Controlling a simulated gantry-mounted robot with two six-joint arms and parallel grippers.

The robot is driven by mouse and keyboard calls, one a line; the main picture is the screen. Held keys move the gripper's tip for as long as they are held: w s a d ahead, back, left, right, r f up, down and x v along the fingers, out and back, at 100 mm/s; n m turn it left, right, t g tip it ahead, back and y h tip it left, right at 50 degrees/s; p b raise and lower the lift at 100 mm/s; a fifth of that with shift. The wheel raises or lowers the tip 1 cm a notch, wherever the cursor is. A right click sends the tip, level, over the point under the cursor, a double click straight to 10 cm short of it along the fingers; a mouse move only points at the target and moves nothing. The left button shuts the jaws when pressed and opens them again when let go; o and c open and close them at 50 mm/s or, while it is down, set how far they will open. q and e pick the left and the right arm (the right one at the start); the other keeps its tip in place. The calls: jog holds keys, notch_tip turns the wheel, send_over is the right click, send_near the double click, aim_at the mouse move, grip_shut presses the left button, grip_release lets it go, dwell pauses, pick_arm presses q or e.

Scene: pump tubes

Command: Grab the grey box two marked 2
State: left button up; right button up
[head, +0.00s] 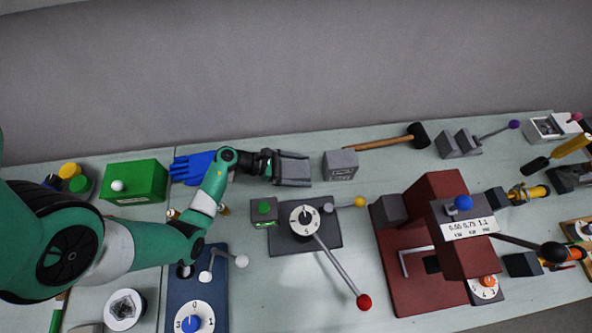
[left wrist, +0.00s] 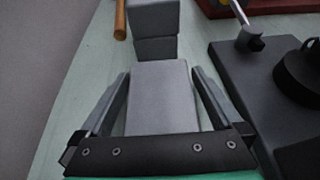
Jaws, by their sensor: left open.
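My left gripper (head: 306,170) is open, with its fingers pointing right, low over the table behind the black-based dial device. In the left wrist view, the open fingers of my left gripper (left wrist: 160,75) stand on either side of a grey box (left wrist: 162,98), with narrow gaps visible. In the head view this grey box (head: 292,168) is mostly covered by the gripper. A second grey box (head: 340,163) stands just right of the fingertips; it also shows beyond the first in the left wrist view (left wrist: 154,18). Its front has small marks, too small to read. My right gripper is not in view.
A black-based dial device (head: 330,236) with a red-knobbed lever stands in front of the gripper. A mallet (head: 388,138) lies behind and right. A green box (head: 135,182) and blue glove (head: 192,168) are left. A dark red machine (head: 420,285) stands at right.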

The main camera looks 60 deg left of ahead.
pick_arm(q)
jog(key=shift+w+d+f, duration=0.15)
jog(key=shift+w+d, duration=0.05)
jog(key=shift+w, duration=0.2)
jog(key=c, duration=1.3)
